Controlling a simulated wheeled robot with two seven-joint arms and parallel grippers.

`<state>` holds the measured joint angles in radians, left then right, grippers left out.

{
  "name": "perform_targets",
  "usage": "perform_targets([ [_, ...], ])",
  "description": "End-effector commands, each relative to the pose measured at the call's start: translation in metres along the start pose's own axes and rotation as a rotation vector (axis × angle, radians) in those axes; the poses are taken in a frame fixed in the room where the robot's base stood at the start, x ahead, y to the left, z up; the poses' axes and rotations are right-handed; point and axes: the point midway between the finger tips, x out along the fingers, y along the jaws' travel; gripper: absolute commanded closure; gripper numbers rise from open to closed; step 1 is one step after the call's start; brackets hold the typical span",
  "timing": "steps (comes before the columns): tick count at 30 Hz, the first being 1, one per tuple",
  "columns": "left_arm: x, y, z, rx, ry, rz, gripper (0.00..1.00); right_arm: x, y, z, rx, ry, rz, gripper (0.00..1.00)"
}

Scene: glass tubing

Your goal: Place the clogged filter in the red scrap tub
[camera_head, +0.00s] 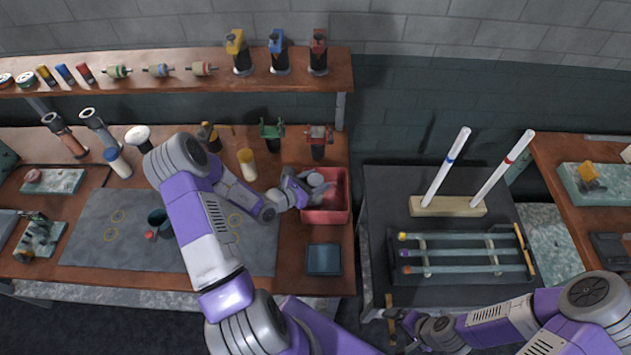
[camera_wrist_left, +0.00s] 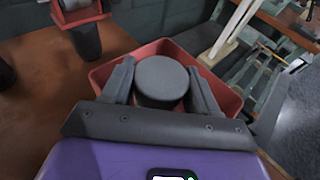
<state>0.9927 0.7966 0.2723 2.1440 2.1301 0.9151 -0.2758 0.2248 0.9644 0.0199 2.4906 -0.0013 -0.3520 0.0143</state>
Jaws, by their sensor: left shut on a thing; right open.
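The red scrap tub (camera_head: 337,214) stands at the right end of the wooden bench; its rim also shows in the left wrist view (camera_wrist_left: 100,78). My left gripper (camera_head: 309,186) is shut on a grey round-topped cylinder, which I take for the clogged filter (camera_wrist_left: 162,80). The filter also shows in the head view (camera_head: 316,179), over the left part of the tub. Its lower end is hidden, so I cannot tell whether it touches the tub floor. My right gripper (camera_head: 392,316) is open by the front edge of the dark table.
A red stand (camera_head: 318,150) and a green stand (camera_head: 271,138) are behind the tub. A blue tray (camera_head: 324,259) lies in front of it. A cream cylinder (camera_head: 246,164) stands to the left. The dark table (camera_head: 380,210) holds a rack of glass tubes (camera_head: 462,254).

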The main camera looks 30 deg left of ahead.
Motion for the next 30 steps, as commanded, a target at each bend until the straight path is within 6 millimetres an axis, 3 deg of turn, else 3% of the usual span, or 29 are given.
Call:
perform_targets([
  [6, 0.001, 0.000, -0.004, 0.000, -0.001, -0.001, 0.78, 0.003, 0.001, 0.000, 0.000, 0.000, 0.000, 0.00],
  [7, 0.001, 0.000, -0.004, 0.000, 0.000, 0.000, 0.39, 0.003, 0.001, 0.000, 0.000, 0.000, 0.000, 0.00],
  [12, 0.001, 0.000, -0.003, 0.000, 0.000, 0.000, 0.15, 0.002, 0.001, 0.000, 0.000, 0.000, 0.000, 0.00],
  [23, -0.001, 0.000, 0.002, 0.000, 0.000, 0.000, 0.15, -0.002, -0.001, 0.000, 0.000, 0.000, 0.000, 0.00],
  [30, -0.045, 0.002, 0.000, 0.001, 0.004, 0.004, 0.15, 0.001, 0.000, 0.000, 0.000, 0.000, 0.000, 0.00],
])
